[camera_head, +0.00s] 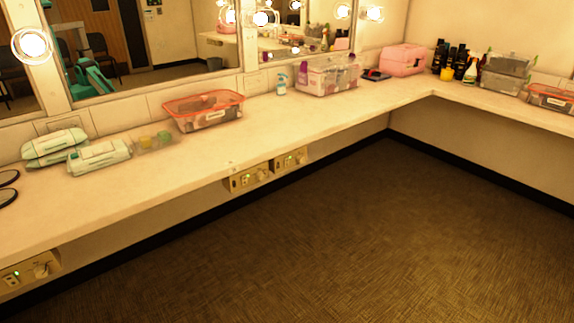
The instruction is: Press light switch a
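Small switch panels with knobs are fixed along the counter's front edge. One panel (248,179) is near the middle, with a second panel (289,161) just to its right. A third panel (30,272) is at the lower left, with a small green light. I cannot tell which of them holds light switch a, as no label is readable. My gripper is not directly in view.
The long white counter (200,160) carries wipe packs (98,156), a red-rimmed bin (203,110), a clear bin (328,77) and a pink case (403,60). Lit mirrors stand behind it; one reflects a teal shape (90,76). The brown floor (380,240) is clear.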

